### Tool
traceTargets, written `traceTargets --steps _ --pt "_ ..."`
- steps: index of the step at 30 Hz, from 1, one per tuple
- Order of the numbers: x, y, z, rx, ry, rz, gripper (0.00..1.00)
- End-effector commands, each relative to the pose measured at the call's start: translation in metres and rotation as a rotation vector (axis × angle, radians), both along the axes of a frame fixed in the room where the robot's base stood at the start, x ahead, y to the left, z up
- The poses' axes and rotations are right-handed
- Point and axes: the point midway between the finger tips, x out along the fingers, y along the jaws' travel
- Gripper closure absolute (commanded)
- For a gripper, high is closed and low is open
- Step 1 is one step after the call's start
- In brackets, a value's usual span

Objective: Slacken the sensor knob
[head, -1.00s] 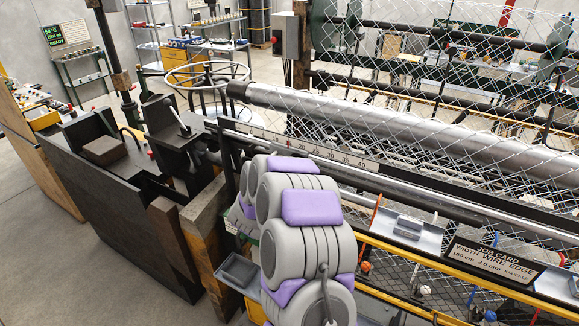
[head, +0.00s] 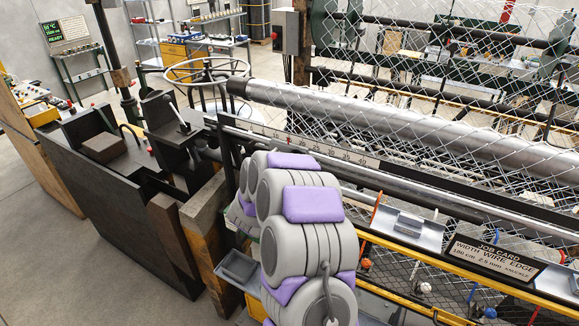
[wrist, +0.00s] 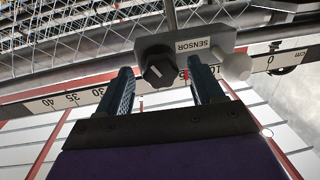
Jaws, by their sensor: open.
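In the wrist view the sensor block (wrist: 189,46) is a grey housing lettered SENSOR, sitting on the white scale bar (wrist: 93,95). A black lobed knob (wrist: 159,70) with a pale mark is on its face, and a white rounded part (wrist: 236,66) is at its right end. My gripper (wrist: 160,82) is open, its two dark ribbed fingers pointing towards the block. The knob shows between the fingertips, nearer the left one; I see no contact. In the head view my arm hides the sensor and gripper; the scale bar (head: 330,154) shows beyond it.
A silver roller (head: 380,120) with wire mesh runs behind the scale. A job card (head: 494,261) and yellow rail (head: 450,268) lie at the right.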

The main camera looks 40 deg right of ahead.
Motion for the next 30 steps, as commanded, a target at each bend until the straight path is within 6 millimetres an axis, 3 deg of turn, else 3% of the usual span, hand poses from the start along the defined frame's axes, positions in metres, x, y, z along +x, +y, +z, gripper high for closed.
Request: traceTargets --steps 18,24,30 --pt "-0.057 0.112 -0.001 0.004 0.001 0.007 0.33" --pt "-0.071 0.138 0.000 0.003 0.001 0.003 0.33" --pt "-0.077 0.148 0.000 0.004 0.004 0.003 0.33"
